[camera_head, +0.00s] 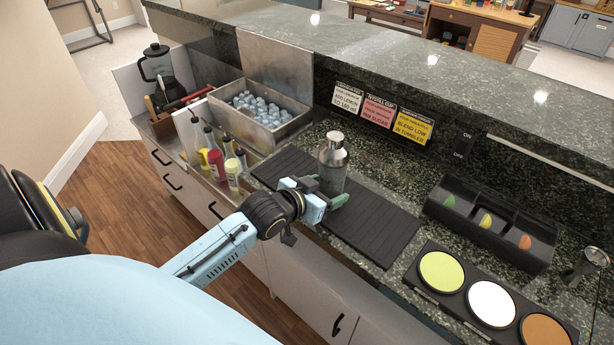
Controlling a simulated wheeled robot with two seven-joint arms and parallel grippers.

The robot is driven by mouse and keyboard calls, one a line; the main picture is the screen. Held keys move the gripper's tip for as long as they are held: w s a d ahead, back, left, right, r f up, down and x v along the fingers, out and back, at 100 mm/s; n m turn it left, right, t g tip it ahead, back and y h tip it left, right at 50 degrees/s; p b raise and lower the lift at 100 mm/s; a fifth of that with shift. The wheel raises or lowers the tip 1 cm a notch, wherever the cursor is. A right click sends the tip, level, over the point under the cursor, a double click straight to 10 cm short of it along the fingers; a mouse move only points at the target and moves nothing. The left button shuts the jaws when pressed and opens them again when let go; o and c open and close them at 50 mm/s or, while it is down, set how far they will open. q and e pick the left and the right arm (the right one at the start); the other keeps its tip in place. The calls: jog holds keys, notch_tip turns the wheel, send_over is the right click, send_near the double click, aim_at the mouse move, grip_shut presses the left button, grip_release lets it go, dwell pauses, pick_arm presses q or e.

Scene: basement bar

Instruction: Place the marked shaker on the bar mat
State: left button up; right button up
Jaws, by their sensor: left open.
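A silver metal shaker (333,160) stands upright on the dark ribbed bar mat (385,235), near the mat's back edge. I cannot make out a mark on it at this size. My left gripper (328,194) is low over the mat at the shaker's lower part. Its green-tipped fingers are apart, one on each side of the shaker's near side. Whether they touch it I cannot tell. The gripper hides part of the shaker's base. My right gripper is not in view.
Left of the mat are an ice bin (262,110), squeeze bottles (215,160) and a blender (158,62). To the right are a black garnish tray (480,222), a rimming tray (490,300) and a metal tool (590,262). The mat's right part is clear.

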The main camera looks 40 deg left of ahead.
pick_arm(q)
jog(key=p+v, duration=0.1)
jog(key=v, duration=0.9)
jog(key=shift+d+f, duration=0.1)
jog(key=s+d+f+m+g+y, duration=0.1)
jog(key=s+d+f+g, duration=0.3)
jog(key=s, duration=0.4)
jog(key=s+d+f+g, duration=0.35)
jog(key=s+g, duration=0.25)
jog(key=s, duration=0.2)
notch_tip(320, 180, down, 24)
jog(key=s+g, duration=0.1)
jog(key=s, duration=0.1)
jog(key=s+a+f+g, duration=0.1)
jog(key=s+a+f, duration=0.1)
jog(key=s+f, duration=1.2)
jog(key=shift+s+f, duration=0.35)
jog(key=shift+s, duration=0.65)
